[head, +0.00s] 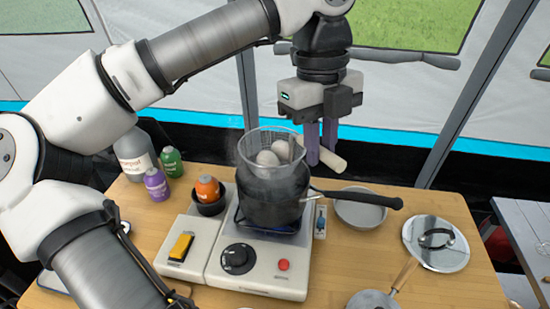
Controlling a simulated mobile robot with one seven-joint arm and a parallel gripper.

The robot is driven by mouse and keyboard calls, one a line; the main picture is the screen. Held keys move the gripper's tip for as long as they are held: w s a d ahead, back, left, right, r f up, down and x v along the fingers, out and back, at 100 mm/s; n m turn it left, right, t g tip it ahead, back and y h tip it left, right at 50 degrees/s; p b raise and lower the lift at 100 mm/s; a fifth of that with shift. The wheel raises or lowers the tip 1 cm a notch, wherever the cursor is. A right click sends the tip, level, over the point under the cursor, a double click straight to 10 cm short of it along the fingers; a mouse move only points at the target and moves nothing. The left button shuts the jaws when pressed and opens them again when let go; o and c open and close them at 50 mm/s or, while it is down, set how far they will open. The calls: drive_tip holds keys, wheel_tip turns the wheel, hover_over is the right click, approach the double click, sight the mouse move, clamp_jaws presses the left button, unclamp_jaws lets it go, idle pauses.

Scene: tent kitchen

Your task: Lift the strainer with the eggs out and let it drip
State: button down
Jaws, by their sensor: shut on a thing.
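The strainer (249,144), a clear mesh basket, stands tilted in the mouth of the dark pot (272,198). Its upper rim shows above the pot; its lower part is hidden inside. At least two pale eggs (268,158) lie in it. Light vapour hangs around the pot. My gripper (321,150) is just right of the strainer, above the pot's right side, with its purple fingers pointing down. It is shut on the strainer's pale handle (332,160), which sticks out to the right.
The pot sits on a burner unit (260,262) with a black knob and red button. Its long handle (360,199) points right. A shallow pan (361,208), a lid (436,242) and a small pan (373,300) stand to the right. Bottles (156,184) stand left.

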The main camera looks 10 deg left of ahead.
idle(0.5)
drive_tip(key=shift+r+p, duration=1.95)
drive_tip(key=shift+r, duration=0.65)
drive_tip(key=shift+f, duration=0.15)
